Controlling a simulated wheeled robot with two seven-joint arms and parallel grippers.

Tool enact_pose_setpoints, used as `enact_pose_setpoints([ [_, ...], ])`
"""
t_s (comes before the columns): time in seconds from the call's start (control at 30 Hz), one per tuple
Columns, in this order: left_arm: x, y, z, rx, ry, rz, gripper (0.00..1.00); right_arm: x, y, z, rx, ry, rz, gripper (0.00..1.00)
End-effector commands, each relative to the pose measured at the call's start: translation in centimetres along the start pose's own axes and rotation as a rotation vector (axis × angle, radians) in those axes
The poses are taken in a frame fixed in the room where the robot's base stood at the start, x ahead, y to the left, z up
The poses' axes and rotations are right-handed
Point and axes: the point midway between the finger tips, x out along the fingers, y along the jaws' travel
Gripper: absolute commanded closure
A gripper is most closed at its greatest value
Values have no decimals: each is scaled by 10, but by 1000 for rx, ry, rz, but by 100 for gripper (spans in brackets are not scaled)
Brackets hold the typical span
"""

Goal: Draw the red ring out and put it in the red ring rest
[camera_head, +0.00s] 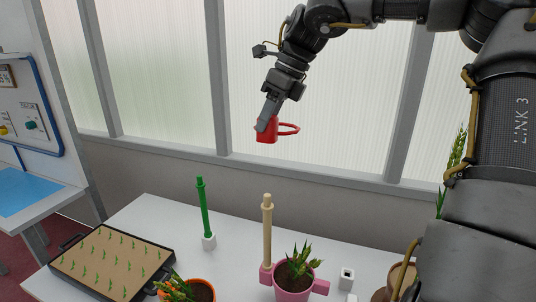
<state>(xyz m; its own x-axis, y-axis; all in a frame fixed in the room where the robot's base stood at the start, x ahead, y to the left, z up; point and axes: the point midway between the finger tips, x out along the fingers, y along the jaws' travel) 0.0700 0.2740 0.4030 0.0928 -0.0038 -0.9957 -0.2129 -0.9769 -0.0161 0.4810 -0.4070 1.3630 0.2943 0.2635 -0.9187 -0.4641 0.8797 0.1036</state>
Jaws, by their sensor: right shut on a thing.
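My right gripper (267,122) is high above the table, in front of the window, and points down. It is shut on the red ring (289,129) by its block-like red grip, and the loop sticks out to the right. The ring hangs in the air, clear of everything below. I cannot make out a red ring rest in this view. My left gripper is not in view.
My right arm covers the right side.

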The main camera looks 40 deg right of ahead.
Motion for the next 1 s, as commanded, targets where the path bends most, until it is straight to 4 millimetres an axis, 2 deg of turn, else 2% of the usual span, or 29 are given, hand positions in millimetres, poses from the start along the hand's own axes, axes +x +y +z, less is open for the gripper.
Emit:
enact_pose_setpoints([
  [0.07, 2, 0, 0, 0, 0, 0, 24, -19, 2, 8, 2, -2, -6, 84],
  [0.2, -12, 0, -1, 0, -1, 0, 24, -52, 6, 22, 1, -2, -1, 84],
  [0.4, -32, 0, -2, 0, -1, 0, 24, -80, 9, 33, 0, -1, 1, 84],
  [0.63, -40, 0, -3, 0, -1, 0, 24, -91, 10, 38, 0, 0, 0, 84],
  [1.0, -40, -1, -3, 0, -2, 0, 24, -92, 10, 38, 1, 0, 0, 84],
])
